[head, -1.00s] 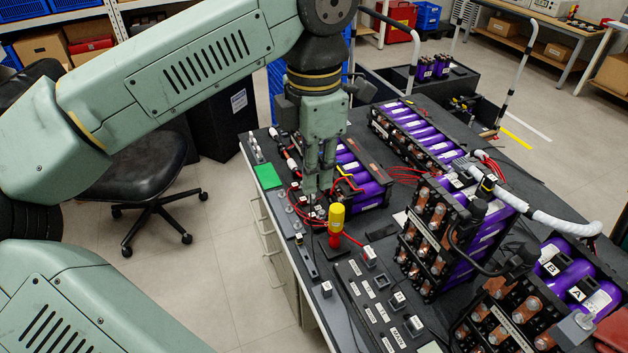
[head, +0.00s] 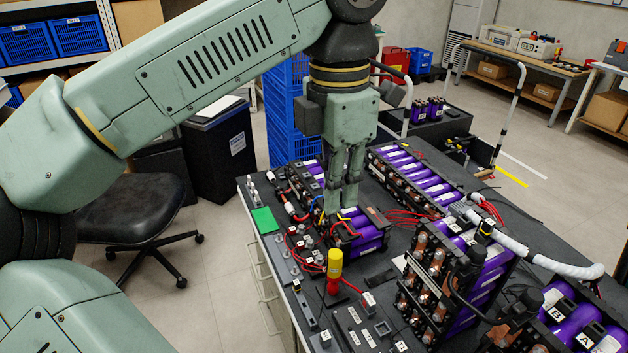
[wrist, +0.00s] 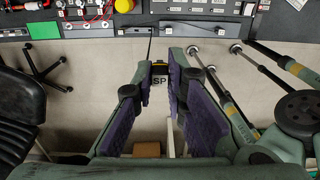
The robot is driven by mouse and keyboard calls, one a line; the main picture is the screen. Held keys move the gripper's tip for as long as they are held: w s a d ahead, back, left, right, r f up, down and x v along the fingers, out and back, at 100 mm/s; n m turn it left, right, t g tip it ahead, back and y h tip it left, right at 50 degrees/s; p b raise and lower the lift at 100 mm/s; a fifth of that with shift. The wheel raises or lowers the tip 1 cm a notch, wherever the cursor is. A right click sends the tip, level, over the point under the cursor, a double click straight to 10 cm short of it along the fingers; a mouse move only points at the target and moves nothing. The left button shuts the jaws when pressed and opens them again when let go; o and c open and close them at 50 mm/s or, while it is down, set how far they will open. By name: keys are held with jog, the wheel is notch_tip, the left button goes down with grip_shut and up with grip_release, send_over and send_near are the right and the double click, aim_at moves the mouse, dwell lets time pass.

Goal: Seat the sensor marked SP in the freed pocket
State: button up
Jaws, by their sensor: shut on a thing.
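The sensor marked SP (wrist: 158,82) is a small dark block with a light label, gripped between the fingertips in the wrist view. My gripper (head: 341,208) is shut on it, with dark pads at both sides. In the head view the gripper hangs over the near side of a module with purple cells (head: 372,238). The sensor is too small to make out there. I cannot tell which pocket is the freed one; the fingers and wires cover part of that module.
A green pad (head: 264,220) lies at the bench's left edge. Red cables (head: 405,218) run behind the module. A tall busbar stack (head: 455,275) stands to the right.

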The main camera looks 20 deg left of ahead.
send_over(564, 310)
jog(key=shift+w+d, duration=0.25)
jog(key=shift+w, duration=0.1)
dwell(0.7)
jog(key=shift+f+b, duration=1.65)
jog(key=shift+f, duration=0.9)
jog(key=shift+f, duration=0.2)
jog(key=shift+f, duration=0.35)
jog(key=shift+f+b, duration=0.5)
jog(key=shift+f, duration=0.1)
